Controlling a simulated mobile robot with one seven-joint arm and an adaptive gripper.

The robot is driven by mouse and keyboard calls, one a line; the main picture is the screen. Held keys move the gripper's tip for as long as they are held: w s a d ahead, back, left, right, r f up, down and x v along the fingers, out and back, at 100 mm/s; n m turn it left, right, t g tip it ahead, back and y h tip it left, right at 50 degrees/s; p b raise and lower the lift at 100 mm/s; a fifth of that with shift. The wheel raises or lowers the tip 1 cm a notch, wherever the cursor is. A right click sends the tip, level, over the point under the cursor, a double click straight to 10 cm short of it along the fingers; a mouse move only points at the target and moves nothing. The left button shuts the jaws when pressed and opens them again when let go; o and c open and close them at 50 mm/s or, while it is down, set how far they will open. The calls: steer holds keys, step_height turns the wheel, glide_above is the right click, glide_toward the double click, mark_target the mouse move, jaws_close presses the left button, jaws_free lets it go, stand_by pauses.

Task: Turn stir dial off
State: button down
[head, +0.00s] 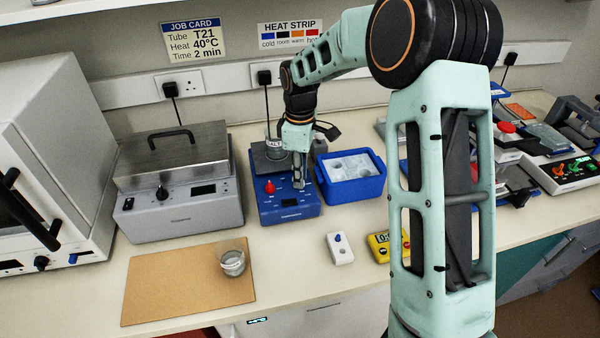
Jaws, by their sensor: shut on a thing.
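The blue hotplate stirrer (272,213) stands on the bench at the centre left, with a dark top plate and a small display on its front. A red dial (269,187) shows on the left of its sloping face. My gripper (299,184) points down at the right side of that face, to the right of the red dial. It is shut on the stir dial there. The fingers hide the stir dial, so its setting cannot be read. A glass beaker (274,148) stands on the top plate, partly behind my gripper.
A blue ice box (370,190) stands close on the right. A grey water bath (215,213) stands on the left. A beaker (233,262) sits on a cork mat (165,285) in front. A white block with a blue knob (340,252) and a yellow timer (379,247) lie front right.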

steer(key=n+p, duration=0.1)
steer(key=n, duration=0.4)
steer(key=shift+r, duration=0.1)
steer(key=shift+n, duration=0.3)
stand_by(0.4)
steer(key=c, duration=1.8)
jaws_free()
step_height(320, 180, up, 12)
